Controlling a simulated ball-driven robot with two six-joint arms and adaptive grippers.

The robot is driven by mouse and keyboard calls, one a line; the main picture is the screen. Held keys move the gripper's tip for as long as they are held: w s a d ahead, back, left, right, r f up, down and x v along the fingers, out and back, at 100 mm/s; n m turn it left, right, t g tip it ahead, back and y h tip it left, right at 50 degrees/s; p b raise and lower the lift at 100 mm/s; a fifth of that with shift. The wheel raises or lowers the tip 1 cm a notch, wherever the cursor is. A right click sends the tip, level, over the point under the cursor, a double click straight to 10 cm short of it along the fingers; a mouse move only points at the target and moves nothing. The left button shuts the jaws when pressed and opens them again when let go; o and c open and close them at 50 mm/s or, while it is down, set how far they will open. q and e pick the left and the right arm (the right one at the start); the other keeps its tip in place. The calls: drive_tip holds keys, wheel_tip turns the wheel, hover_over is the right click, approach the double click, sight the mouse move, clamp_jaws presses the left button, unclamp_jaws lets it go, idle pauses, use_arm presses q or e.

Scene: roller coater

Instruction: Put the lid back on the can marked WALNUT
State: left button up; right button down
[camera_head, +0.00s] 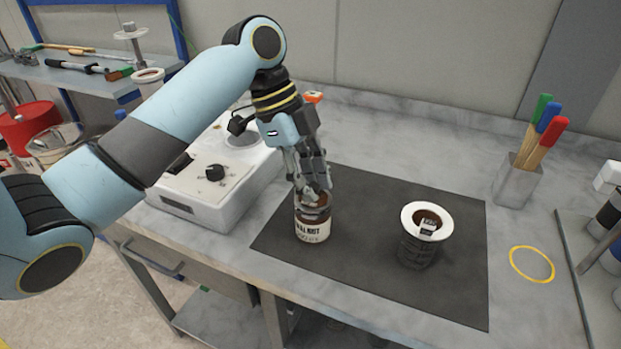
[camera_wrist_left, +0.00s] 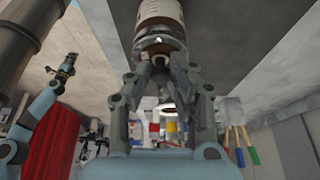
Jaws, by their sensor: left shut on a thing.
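The can marked WALNUT (camera_head: 312,228), cream with a brown band at its top, stands upright on the dark mat. My left gripper (camera_head: 316,189) is directly above it, pointing down and covering much of its top. In the left wrist view the can (camera_wrist_left: 160,12) is at the top of the picture. A shiny metal lid (camera_wrist_left: 160,44) is at the can's mouth, with the left gripper (camera_wrist_left: 160,68) shut on its middle. I cannot tell whether the lid is fully seated. My right gripper (camera_wrist_left: 65,68) shows small in the left wrist view; its jaws are unclear.
A dark can with a white collar (camera_head: 427,222) stands on the mat (camera_head: 365,210) to the right. A white machine (camera_head: 215,175) is close on the left. A holder (camera_head: 513,182) with coloured-handled tools and a yellow ring (camera_head: 532,264) are farther right.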

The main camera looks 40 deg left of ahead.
idle(0.3)
use_arm(q)
drive_tip(key=shift+p, duration=0.35)
idle(0.5)
drive_tip(key=shift+p, duration=0.3)
drive_tip(key=shift+f, duration=0.15)
idle(1.0)
drive_tip(key=shift+p, duration=0.6)
idle(0.3)
drive_tip(key=o, duration=0.9)
drive_tip(key=shift+o, duration=0.5)
